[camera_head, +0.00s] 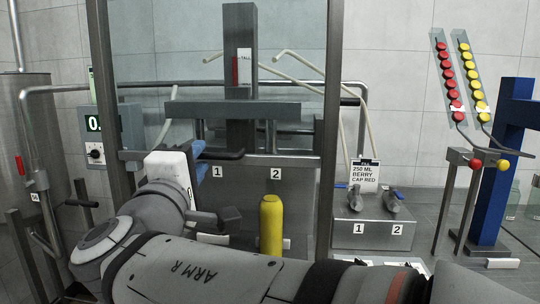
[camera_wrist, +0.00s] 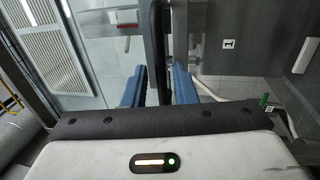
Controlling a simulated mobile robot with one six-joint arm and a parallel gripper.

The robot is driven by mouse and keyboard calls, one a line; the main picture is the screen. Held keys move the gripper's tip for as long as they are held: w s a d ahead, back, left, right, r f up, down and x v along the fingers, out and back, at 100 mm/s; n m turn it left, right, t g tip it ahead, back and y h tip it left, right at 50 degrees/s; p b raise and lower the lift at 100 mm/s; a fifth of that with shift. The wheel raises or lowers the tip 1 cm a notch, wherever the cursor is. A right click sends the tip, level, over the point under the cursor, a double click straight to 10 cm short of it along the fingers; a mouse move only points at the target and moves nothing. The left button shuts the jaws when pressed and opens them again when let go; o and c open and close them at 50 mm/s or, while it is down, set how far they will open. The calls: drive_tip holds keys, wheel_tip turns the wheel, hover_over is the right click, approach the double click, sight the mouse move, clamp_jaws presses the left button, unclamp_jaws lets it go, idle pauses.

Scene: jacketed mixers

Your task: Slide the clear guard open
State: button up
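The clear guard (camera_head: 285,62) is a large see-through panel in a dark grey upright frame, standing in front of the mixing station. A dark horizontal handle bar (camera_head: 225,155) shows at about mid-height on it. My gripper (camera_head: 200,161), with blue fingers, is at the left end of this bar. In the wrist view a dark bar (camera_wrist: 157,50) runs between the two blue fingers of my gripper (camera_wrist: 159,85), one on each side. Whether the fingers press on it or stand just clear cannot be told.
A grey block with two valves (camera_head: 362,232) and a label card (camera_head: 364,175) stand farther right. A control box with a display (camera_head: 97,135) and a steel tank (camera_head: 35,130) are at left.

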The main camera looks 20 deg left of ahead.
drive_tip(key=v, duration=0.6)
drive_tip(key=shift+w, duration=0.1)
